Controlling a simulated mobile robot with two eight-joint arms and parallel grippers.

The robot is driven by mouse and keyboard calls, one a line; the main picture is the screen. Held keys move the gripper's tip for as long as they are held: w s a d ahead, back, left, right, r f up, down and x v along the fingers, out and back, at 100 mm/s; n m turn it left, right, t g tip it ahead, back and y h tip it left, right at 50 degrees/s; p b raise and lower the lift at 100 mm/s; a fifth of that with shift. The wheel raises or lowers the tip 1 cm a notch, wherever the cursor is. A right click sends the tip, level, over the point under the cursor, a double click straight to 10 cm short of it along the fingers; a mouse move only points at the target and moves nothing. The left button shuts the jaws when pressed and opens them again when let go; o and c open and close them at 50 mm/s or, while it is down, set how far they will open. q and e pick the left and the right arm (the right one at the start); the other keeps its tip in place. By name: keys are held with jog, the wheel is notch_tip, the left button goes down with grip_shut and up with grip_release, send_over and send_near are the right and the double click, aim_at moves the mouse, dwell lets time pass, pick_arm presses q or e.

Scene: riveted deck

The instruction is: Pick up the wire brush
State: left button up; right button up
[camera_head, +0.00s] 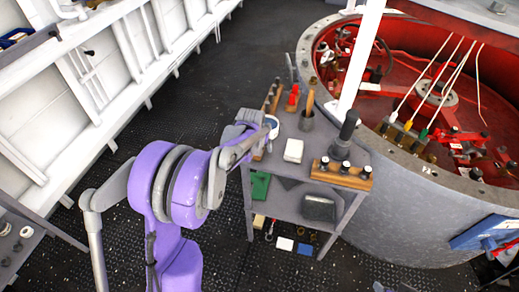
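The arm partly hides that edge, and the finger gap is too small to make out. I cannot pick out the wire brush for certain. My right gripper is not in view.
The tabletop also holds a white block (293,150), a red item (293,95), a dark bottle-like object (348,128) and a wooden rack with black knobs (341,174). A large round grey housing (400,215) with a red interior stands close right. Dark deck lies behind.

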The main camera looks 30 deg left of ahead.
pick_arm(q)
jog(key=shift+c, duration=0.3)
grip_shut()
jog(key=shift+r, duration=0.1)
notch_tip(320, 180, up, 10)
jog(key=shift+r+p, duration=0.2)
jog(key=shift+p, duration=0.25)
